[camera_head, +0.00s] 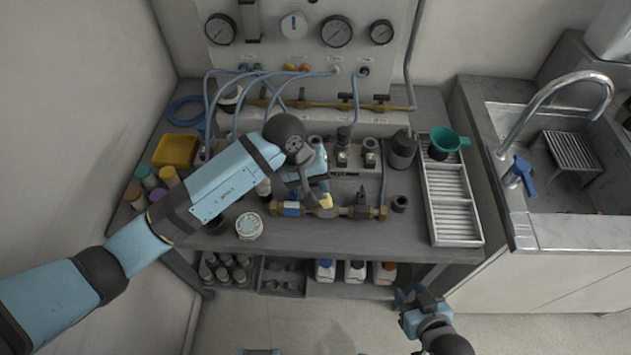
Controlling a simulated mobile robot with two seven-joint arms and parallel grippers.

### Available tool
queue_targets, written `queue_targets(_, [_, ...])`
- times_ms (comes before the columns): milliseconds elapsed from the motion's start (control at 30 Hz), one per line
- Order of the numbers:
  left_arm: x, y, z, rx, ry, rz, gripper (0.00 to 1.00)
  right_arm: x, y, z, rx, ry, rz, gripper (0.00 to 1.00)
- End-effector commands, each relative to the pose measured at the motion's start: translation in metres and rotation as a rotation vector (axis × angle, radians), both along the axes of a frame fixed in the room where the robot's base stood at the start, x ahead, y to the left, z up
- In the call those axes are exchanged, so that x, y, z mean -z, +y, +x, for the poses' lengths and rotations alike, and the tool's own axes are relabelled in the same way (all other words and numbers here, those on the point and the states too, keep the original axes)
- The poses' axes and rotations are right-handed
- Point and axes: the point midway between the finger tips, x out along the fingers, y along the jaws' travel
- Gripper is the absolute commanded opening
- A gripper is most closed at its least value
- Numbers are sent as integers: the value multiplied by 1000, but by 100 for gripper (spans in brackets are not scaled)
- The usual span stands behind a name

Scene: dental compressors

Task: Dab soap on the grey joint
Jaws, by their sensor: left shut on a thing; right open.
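A brass pipe assembly (378,213) lies along the front of the bench, with a blue joint (291,209) at its left and a dark grey fitting (360,208) toward its right. I cannot tell for sure which part is the grey joint. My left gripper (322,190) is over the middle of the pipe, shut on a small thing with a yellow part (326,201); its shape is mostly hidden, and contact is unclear. A round jar with a pale, foamy top (249,226) stands left of the pipe. My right gripper (416,300) is open and empty, low in front of the bench.
A slotted metal tray (436,222) and a green funnel (446,140) are at the bench's right. A yellow bin (176,151) and several capped bottles (147,177) are at the left. Gauges and blue hoses are behind. A sink (545,215) is further right.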

Motion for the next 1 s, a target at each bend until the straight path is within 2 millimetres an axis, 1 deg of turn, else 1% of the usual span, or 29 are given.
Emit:
queue_targets(433, [0,0,0,0,0,0,4,1,0,0,0,0,0,40])
queue_targets(1000, [7,0,0,1,0,0,4,8,-1,0,2,0,-1,40])
